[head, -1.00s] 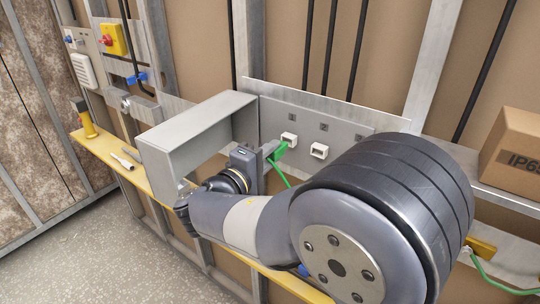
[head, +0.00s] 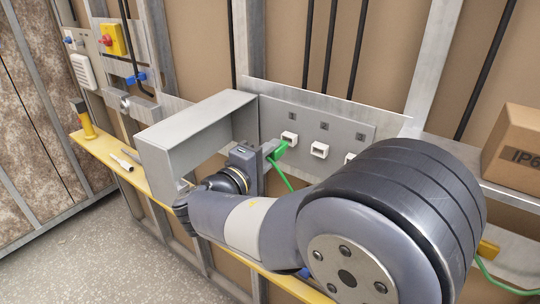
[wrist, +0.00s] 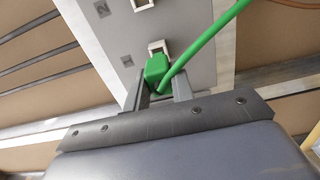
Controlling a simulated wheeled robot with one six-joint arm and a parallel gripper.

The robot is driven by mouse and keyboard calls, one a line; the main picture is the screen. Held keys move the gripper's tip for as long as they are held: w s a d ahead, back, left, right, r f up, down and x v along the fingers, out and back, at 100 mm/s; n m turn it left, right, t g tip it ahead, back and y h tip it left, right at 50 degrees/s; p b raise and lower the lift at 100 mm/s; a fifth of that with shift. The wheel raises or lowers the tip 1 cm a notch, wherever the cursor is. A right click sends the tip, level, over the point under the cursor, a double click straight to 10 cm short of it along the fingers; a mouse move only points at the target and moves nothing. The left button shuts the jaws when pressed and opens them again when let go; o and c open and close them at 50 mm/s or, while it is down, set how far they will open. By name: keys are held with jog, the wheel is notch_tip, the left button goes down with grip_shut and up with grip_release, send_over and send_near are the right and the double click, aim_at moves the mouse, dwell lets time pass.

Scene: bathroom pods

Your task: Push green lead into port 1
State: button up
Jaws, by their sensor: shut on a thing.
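My gripper (wrist: 159,88) is shut on the green lead's plug (wrist: 156,68), with the green cable (wrist: 205,42) trailing off to the upper right in the wrist view. In the head view the green plug (head: 280,149) is at the lower left of the leftmost white port (head: 290,138). That port (wrist: 158,46) lies just beyond the plug in the wrist view. Whether the plug's tip touches or enters it cannot be told.
A grey open-sided box (head: 180,145) stands out from the wall left of the port panel (head: 345,128). A cardboard box (head: 515,145) rests on the right shelf. A yellow ledge (head: 110,158) holds a marker (head: 122,163) and a yellow-handled tool (head: 86,125).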

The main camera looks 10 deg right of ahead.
jog(key=shift+b+x, duration=0.35)
jog(key=shift+x, duration=1.05)
jog(key=o, duration=1)
jog(key=shift+o, duration=0.2)
jog(key=shift+a, duration=0.1)
jog(key=b+v, duration=0.2)
jog(key=v, duration=0.8)
jog(key=shift+s+a, duration=0.2)
jog(key=shift+s, duration=0.15)
jog(key=p+x, duration=0.2)
jog(key=x, duration=0.8)
jog(key=shift+w+d, duration=0.2)
jog(key=shift+w, duration=0.1)
jog(key=shift+s+a, duration=0.15)
